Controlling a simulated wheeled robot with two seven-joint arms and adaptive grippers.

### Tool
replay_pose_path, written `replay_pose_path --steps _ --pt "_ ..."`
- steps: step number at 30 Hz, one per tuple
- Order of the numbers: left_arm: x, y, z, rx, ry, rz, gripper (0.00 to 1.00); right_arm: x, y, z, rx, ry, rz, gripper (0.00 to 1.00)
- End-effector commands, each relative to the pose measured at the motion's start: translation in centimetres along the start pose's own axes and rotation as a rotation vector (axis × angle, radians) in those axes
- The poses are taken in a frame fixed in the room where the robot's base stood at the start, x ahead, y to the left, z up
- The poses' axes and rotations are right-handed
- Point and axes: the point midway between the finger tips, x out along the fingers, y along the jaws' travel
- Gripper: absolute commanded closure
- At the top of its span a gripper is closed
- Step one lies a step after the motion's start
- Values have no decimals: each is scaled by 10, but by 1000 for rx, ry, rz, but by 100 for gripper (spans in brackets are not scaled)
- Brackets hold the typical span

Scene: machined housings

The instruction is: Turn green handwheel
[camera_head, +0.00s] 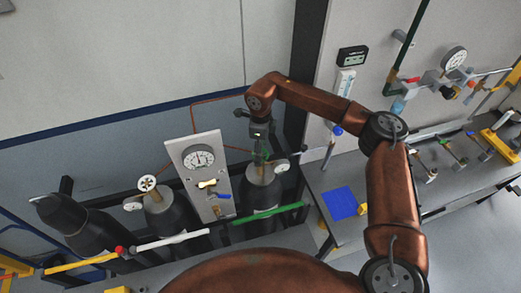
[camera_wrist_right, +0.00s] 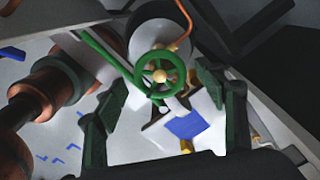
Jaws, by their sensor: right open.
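The green handwheel (camera_wrist_right: 160,73) has spokes and a brass-coloured hub. In the right wrist view it is near the middle, on top of a grey cylinder. In the head view the green handwheel (camera_head: 262,153) is small, partly covered by my gripper, above the right-hand cylinder (camera_head: 263,192). My right gripper (camera_head: 259,136) is directly above it. In the wrist view my right gripper (camera_wrist_right: 160,82) is open, with one dark green finger on each side of the wheel. I cannot tell whether a finger touches the rim. My left gripper is not in view.
A panel (camera_head: 181,160) with a gauge (camera_head: 198,158) stands left of the wheel. A white handwheel (camera_head: 147,183) tops another cylinder. A copper pipe (camera_head: 215,99) runs behind. A green bar (camera_head: 267,213) crosses the cylinder's front. A bench with a blue square (camera_head: 340,202) is to the right.

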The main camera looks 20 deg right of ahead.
Motion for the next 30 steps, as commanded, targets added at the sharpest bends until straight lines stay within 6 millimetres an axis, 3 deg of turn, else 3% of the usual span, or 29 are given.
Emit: replay_pose_path --steps 3,21,30 --pt "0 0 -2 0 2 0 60 0 0 0 0 0 0 36" --pt "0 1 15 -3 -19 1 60 0 0 0 0 0 0 78" --pt "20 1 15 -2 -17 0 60 3 0 0 172 -1 0 78"
